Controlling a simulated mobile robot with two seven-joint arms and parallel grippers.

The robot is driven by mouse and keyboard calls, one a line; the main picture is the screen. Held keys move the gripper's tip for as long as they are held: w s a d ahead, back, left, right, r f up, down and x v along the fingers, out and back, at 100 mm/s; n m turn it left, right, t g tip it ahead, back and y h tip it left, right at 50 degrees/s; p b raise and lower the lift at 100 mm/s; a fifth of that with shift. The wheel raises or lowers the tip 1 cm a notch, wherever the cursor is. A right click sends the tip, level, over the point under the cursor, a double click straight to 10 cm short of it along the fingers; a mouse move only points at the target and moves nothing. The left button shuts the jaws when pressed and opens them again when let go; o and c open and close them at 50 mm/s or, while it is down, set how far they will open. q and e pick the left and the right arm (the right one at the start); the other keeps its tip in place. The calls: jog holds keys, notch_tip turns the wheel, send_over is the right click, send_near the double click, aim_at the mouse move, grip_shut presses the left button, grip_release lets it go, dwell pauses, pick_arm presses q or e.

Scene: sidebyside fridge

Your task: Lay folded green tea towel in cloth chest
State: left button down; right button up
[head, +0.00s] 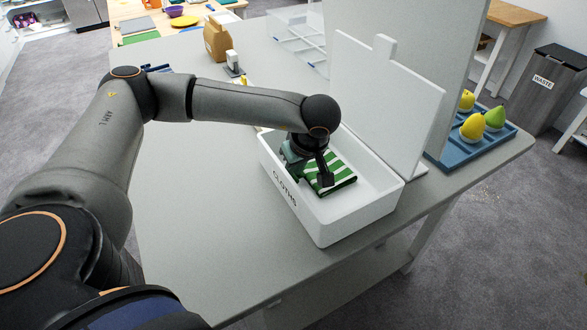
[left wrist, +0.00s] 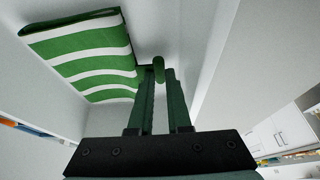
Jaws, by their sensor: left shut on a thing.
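The green tea towel (head: 342,184), folded with white stripes, is within the walls of the white chest (head: 350,226) marked CLOTHS, whose lid (head: 385,95) stands open at the back. My left gripper (head: 326,179) points down into the chest and is shut on the towel's edge. In the left wrist view, the towel (left wrist: 85,55) spreads to the left of my left gripper (left wrist: 158,75), with a bit of green between the fingertips. I cannot tell whether the towel touches the chest floor. My right gripper is not in view.
The chest stands on a grey table (head: 205,215) near its right edge. A blue tray (head: 470,150) with yellow and green fruit is to the right, beyond the lid. A tan bag (head: 217,40) and a small dispenser (head: 233,65) stand behind the chest.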

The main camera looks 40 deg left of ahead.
pick_arm(q)
jog(key=c, duration=1.2)
grip_release()
jog(key=shift+o, duration=0.2)
jog(key=v, duration=1.2)
